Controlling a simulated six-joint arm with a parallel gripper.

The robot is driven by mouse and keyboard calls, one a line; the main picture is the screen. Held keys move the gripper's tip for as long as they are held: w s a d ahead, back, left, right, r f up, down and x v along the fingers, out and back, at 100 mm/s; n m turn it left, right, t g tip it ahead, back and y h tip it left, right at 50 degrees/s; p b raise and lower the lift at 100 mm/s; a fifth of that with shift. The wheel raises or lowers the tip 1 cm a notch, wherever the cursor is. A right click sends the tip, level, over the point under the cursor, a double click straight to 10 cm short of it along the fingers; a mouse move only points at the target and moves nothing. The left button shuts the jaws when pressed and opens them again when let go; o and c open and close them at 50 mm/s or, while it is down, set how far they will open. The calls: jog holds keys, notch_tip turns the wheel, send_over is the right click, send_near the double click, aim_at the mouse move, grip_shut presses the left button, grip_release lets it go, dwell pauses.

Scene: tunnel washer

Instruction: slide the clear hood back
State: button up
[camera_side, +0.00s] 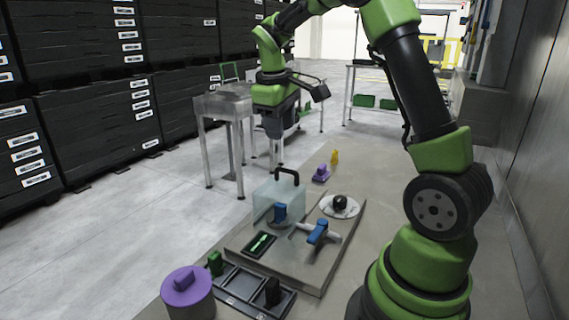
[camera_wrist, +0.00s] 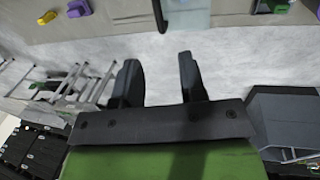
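The clear hood (camera_side: 265,206) is a see-through box with a black arched handle (camera_side: 287,172) on top. It stands on a grey base plate (camera_side: 295,272), over a blue part (camera_side: 280,212) seen through its wall. My gripper (camera_side: 273,132) is above the handle in the picture, apart from it. In the wrist view my gripper (camera_wrist: 158,75) has its two dark fingers spread with nothing between them. The hood's pane (camera_wrist: 188,17) and the handle (camera_wrist: 160,14) show at the top edge there, beyond the fingertips; the rest is cut off.
On the plate are a blue-handled lever (camera_side: 318,232), a black knob on a pale disc (camera_side: 340,204) and a dark panel with a green bar (camera_side: 260,243). A rack (camera_side: 245,285) and purple canister (camera_side: 188,295) stand in front. Small purple (camera_side: 320,174) and yellow (camera_side: 334,157) pieces lie behind.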

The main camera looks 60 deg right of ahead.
aim_at(285, 170)
jog(key=f, duration=0.3)
jog(key=d+f, duration=0.1)
jog(key=f, duration=0.2)
jog(key=d+f, duration=0.1)
jog(key=f, duration=0.2)
jog(key=shift+f, duration=0.4)
grip_shut()
